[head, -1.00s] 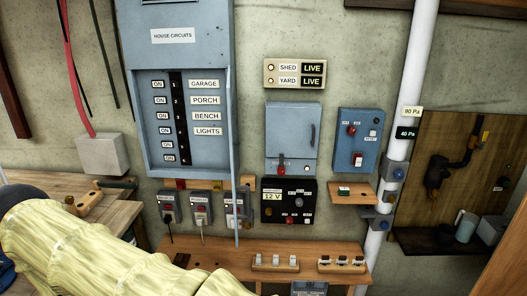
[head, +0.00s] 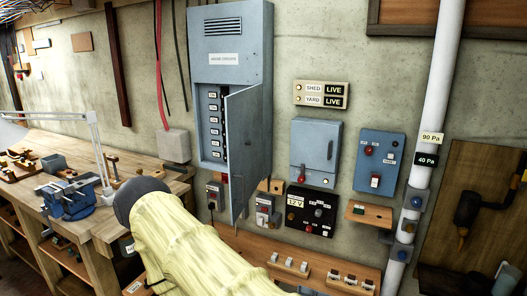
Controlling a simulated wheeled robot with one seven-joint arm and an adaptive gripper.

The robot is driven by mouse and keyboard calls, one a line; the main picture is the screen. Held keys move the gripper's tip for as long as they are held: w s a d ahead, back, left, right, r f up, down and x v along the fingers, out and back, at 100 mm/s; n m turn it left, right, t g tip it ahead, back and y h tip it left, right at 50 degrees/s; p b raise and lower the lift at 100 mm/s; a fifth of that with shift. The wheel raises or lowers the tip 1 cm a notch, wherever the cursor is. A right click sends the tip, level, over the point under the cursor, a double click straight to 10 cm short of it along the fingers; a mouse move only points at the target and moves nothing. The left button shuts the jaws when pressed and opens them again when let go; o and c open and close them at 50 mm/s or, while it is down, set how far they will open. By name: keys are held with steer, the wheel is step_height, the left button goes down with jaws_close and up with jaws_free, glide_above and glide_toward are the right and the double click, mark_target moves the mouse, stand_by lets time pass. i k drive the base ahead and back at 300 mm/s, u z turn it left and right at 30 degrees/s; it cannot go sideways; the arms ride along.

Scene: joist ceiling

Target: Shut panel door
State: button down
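The blue-grey breaker panel (head: 231,70) hangs on the wall left of centre in the head view. Its panel door (head: 249,145) is hinged on the right side and stands part open, sticking out toward me. The door's outer face shows and covers the right part of the opening. A column of breakers with ON labels (head: 214,118) shows left of the door's free edge. My arm, in a pale yellow sleeve, crosses the lower left, below the panel. My gripper is not in view, so its hold cannot be seen.
Right of the door are a smaller blue switch box (head: 315,150), a black 12 V unit (head: 311,212) and a white pipe (head: 434,110). A wooden shelf (head: 250,246) with switches runs below. A workbench (head: 98,224) with a blue vise (head: 72,198) stands at left.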

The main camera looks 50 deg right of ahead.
mark_target(243, 109)
steer(key=z, duration=1.5)
steer(key=i, duration=1)
steer(key=u, duration=0.55)
steer(key=k, duration=1.25)
steer(key=z, duration=0.05)
steer(key=i, duration=0.5)
steer(key=z, duration=0.25)
